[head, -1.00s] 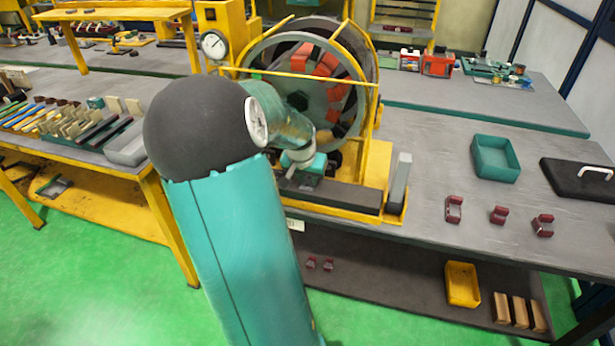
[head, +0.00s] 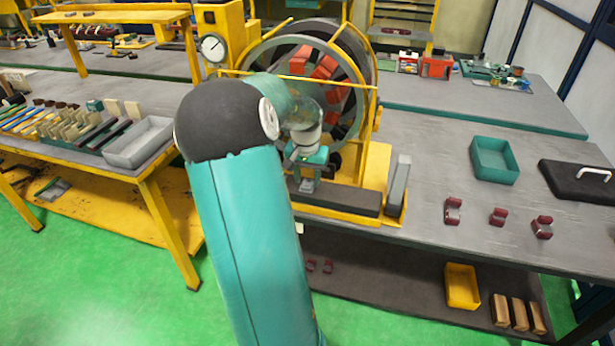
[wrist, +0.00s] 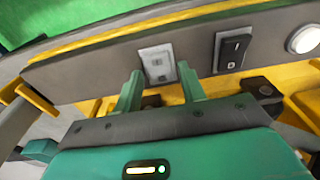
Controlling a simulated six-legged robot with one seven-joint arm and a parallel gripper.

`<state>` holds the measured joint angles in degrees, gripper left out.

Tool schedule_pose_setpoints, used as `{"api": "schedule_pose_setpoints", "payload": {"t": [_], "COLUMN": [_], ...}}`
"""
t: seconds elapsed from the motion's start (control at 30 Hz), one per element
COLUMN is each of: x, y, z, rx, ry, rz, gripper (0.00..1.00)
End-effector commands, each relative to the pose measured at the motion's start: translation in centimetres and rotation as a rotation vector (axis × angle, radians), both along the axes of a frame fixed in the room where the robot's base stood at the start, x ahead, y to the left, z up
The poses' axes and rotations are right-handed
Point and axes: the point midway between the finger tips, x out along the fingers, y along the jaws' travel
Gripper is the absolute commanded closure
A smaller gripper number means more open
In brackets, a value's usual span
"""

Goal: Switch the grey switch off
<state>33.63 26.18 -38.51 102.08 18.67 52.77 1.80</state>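In the wrist view a light grey switch (wrist: 158,63) is set in the dark grey panel (wrist: 95,72) of the yellow machine base. Its on or off position is too small to tell. My gripper (wrist: 159,84) is open and empty. Its two green fingers are apart, pointing at the panel, with the grey switch framed between and just beyond their tips. I cannot tell whether they touch it. In the head view my gripper (head: 306,172) is low at the front of the machine, over the panel bar (head: 345,198); the switch cannot be made out there.
A black rocker switch (wrist: 232,50) and a round white light or button (wrist: 304,40) sit right of the grey switch. The stator ring (head: 300,70) stands behind my gripper. A teal tray (head: 494,160) and red clamp-like parts (head: 498,217) lie on the bench to the right.

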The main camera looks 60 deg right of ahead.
Motion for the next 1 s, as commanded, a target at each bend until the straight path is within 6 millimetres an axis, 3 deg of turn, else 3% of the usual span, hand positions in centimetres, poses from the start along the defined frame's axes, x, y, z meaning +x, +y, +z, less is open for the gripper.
{"api": "schedule_pose_setpoints", "payload": {"t": [0.3, 0.47, 1.0], "x": [0.0, 0.0, -0.2], "y": [0.0, 0.0, 1.1], "z": [0.0, 1.1, 11.9], "rx": [-0.001, -0.004, -0.005], "ry": [0.000, -0.001, -0.002], "rz": [0.000, 0.001, 0.000], "gripper": [0.51, 0.51, 0.51]}}
